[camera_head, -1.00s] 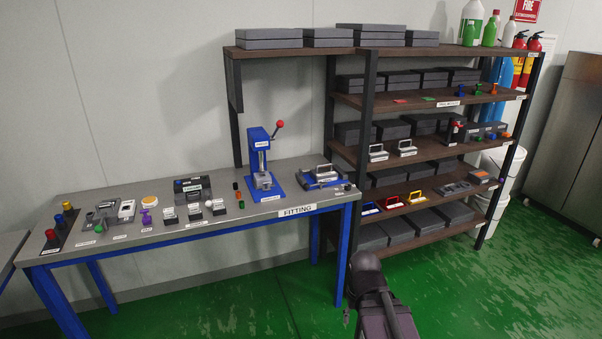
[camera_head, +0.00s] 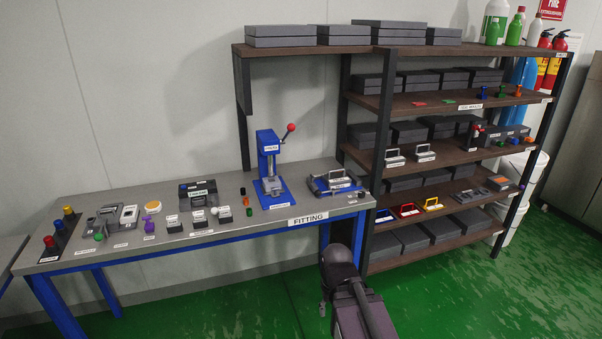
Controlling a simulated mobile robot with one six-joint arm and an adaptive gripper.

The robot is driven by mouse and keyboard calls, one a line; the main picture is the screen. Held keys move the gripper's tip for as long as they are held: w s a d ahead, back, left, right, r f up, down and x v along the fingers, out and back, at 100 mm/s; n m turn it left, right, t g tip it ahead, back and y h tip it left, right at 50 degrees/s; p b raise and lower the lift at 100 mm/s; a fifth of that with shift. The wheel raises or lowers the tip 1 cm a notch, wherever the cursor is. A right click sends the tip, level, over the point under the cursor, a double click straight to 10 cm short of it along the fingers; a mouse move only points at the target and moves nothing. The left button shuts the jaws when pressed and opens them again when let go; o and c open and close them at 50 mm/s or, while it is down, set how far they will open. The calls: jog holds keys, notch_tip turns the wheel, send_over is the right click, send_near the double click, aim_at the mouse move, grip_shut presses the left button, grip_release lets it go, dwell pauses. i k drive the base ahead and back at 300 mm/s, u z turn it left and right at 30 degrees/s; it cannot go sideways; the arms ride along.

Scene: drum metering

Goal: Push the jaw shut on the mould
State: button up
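A low blue fixture (camera_head: 334,184) with a grey metal part and a bar handle lies at the right end of the fitting table. It looks like a clamp or vice, but its jaw and any mould in it are too small to tell apart. A blue press (camera_head: 268,170) with a red-knobbed lever stands upright to its left, with a grey block at its base. My dark arm rises from the bottom of the picture, in front of the table and apart from it. Only a small pale piece shows beside the arm; my gripper's fingers cannot be made out.
The fitting table (camera_head: 170,240) carries several small blocks, coloured knobs and trays to the left. A brown shelf rack (camera_head: 415,163) with grey boxes and handled parts stands close at the right. White buckets (camera_head: 525,185) stand beyond it. Green floor is open in front.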

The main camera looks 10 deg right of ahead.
aim_at(312, 181)
jog(key=u, duration=0.2)
jog(key=i, duration=1.4)
jog(key=z, duration=0.45)
